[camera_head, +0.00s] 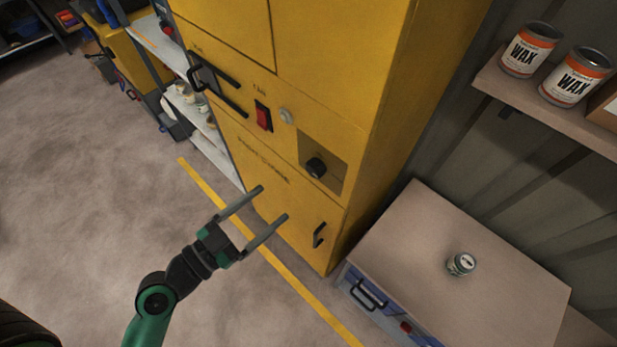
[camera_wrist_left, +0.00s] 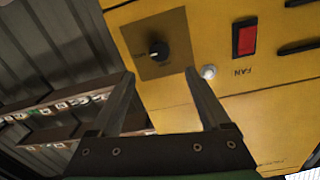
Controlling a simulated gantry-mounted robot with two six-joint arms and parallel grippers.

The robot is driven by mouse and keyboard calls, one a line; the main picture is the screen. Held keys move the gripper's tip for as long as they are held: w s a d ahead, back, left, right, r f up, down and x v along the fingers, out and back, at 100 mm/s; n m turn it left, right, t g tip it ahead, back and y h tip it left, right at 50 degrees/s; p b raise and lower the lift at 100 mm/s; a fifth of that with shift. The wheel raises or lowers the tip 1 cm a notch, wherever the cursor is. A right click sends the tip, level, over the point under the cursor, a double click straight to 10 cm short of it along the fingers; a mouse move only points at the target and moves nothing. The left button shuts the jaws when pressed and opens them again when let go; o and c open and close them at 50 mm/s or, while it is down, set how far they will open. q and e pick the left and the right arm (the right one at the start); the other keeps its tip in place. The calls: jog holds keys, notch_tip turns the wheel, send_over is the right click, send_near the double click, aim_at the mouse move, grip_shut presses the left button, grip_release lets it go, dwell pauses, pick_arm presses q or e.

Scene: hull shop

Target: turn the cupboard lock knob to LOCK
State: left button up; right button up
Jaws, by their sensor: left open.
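The yellow cupboard (camera_head: 300,60) stands upright in the middle of the head view. Its black lock knob (camera_head: 316,167) sits on a darker square plate on the front; the knob also shows in the left wrist view (camera_wrist_left: 159,51), with a pale pointer mark. The lettering around it is too small to read. My left gripper (camera_head: 274,202) is open and empty, in front of the cupboard and below-left of the knob in the head view. In the left wrist view its two fingers (camera_wrist_left: 160,75) point toward the cupboard front, with the knob beyond and between them, apart from them.
A red FAN switch (camera_head: 263,116) and a round pale button (camera_head: 286,115) are near the knob. Black handles (camera_head: 319,235) stick out from the cupboard. A low cabinet (camera_head: 420,220) with a small can (camera_head: 461,264) stands right. Wax cans (camera_head: 529,50) sit on a shelf. Open floor lies left.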

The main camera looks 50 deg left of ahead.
aim_at(311, 172)
pick_arm(q)
jog(key=w+p, duration=0.1)
jog(key=w, duration=0.4)
jog(key=w+p, duration=0.2)
jog(key=w, duration=0.3)
jog(key=shift+w+a+r, duration=0.15)
jog(key=shift+w+a, duration=0.05)
jog(key=shift+w, duration=0.55)
grip_shut()
